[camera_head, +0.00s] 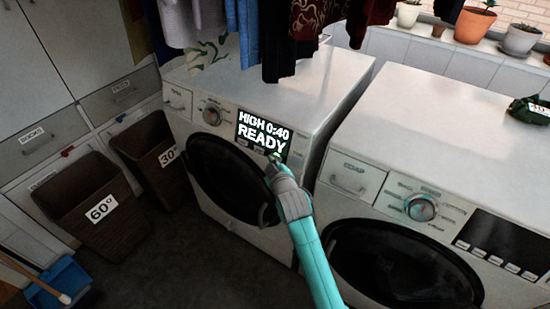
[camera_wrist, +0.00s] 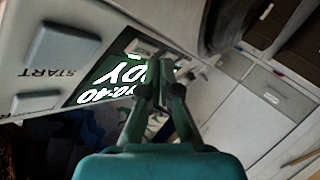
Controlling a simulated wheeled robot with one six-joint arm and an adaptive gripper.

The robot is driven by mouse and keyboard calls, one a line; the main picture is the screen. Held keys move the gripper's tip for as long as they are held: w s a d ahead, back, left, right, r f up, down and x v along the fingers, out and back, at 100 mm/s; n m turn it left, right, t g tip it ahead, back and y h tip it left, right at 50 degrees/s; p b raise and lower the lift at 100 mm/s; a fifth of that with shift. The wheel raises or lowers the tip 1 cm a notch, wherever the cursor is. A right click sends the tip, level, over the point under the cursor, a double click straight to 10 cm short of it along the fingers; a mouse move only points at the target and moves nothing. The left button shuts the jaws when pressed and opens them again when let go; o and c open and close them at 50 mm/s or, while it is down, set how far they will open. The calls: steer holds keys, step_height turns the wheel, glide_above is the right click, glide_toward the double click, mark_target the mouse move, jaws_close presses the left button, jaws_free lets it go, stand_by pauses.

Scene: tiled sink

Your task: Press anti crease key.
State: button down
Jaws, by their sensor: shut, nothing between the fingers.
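The left washing machine (camera_head: 253,185) has a dark display (camera_head: 264,136) reading "HIGH 0:40 READY". A row of small keys (camera_head: 244,142) runs along the display's lower edge. Their labels are too small to read, so I cannot tell which is the anti crease key. My gripper (camera_head: 275,160) is shut and empty, its tips at the display's lower right corner, over part of this row. In the wrist view my gripper (camera_wrist: 163,68) points at the panel beside the display (camera_wrist: 110,82) and hides part of it. I cannot tell whether the tips touch a key.
A larger key (camera_wrist: 66,43) beside the word START shows in the wrist view. The round door (camera_head: 232,180) lies below the panel. A second machine (camera_head: 440,160) stands at the right. Clothes (camera_head: 285,35) hang above. Baskets (camera_head: 95,205) stand at the left.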

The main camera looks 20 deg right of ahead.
steer(key=s+a+r, duration=0.2)
steer(key=s+a, duration=0.1)
steer(key=a, duration=0.1)
steer(key=shift+s+a, duration=0.15)
steer(key=shift+a, duration=0.15)
stand_by(0.6)
steer(key=s+f+m+y, duration=0.1)
steer(key=s+f, duration=0.3)
steer(key=s, duration=0.5)
steer(key=s+d+f, duration=0.1)
steer(key=s+f, duration=0.2)
steer(key=s, duration=0.6)
steer(key=s+f+m+y, duration=0.1)
steer(key=s+f, duration=0.3)
steer(key=s, duration=0.5)
steer(key=s+r+m, duration=0.2)
steer(key=s+r, duration=0.3)
steer(key=s, duration=0.7)
steer(key=s+d+r+m, duration=0.1)
steer(key=s+r, duration=0.3)
steer(key=s, duration=0.8)
steer(key=shift+s+r+m, duration=0.25)
steer(key=shift+r+m, duration=0.1)
steer(key=shift+m, duration=0.05)
